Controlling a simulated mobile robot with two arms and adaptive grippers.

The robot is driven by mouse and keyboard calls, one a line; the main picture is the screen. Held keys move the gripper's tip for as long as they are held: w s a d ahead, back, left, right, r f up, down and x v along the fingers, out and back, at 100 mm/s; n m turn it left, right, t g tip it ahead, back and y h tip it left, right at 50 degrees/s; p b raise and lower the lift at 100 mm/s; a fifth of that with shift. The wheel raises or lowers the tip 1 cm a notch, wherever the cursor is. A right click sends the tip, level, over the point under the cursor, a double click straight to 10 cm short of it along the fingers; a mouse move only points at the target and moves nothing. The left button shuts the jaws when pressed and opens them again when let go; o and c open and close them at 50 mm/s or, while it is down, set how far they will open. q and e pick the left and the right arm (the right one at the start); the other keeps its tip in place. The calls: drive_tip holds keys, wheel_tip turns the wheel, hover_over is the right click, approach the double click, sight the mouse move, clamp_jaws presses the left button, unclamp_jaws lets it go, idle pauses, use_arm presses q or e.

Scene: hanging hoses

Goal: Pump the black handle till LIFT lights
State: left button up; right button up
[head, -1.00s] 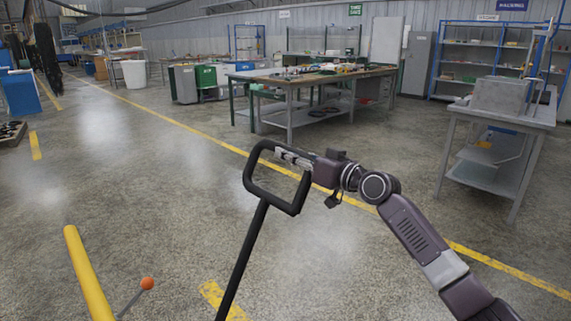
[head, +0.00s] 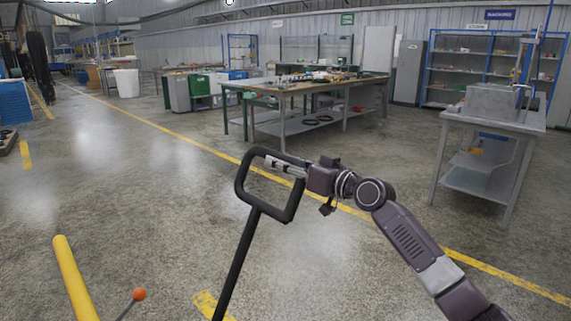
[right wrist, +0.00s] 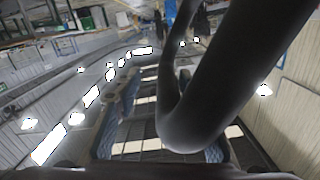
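The black handle (head: 240,232) is a long dark bar with a loop at its top, leaning up and to the right. It rises from below the head view, so its base is hidden. My right gripper (head: 278,165) is at the upper right of the loop, its fingers closed around the loop's bar. In the right wrist view the dark loop (right wrist: 225,75) fills the space close in front of the camera, near the finger pads. My left gripper is in neither view. No LIFT light can be made out.
A yellow post (head: 72,275) and a lever with an orange ball (head: 139,294) stand at the lower left. A workbench (head: 305,84) and a grey table (head: 495,122) stand farther back. A yellow line crosses the open concrete floor.

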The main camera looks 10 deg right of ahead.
drive_tip(key=shift+s+d, duration=0.35)
drive_tip(key=shift+d, duration=0.05)
drive_tip(key=v, duration=1.1)
drive_tip(key=shift+s+a, duration=0.1)
use_arm(q)
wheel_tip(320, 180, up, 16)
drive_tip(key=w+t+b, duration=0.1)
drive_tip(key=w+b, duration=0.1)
drive_tip(key=b, duration=0.2)
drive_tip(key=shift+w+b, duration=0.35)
drive_tip(key=shift+b, duration=0.05)
use_arm(e)
drive_tip(key=v, duration=0.9)
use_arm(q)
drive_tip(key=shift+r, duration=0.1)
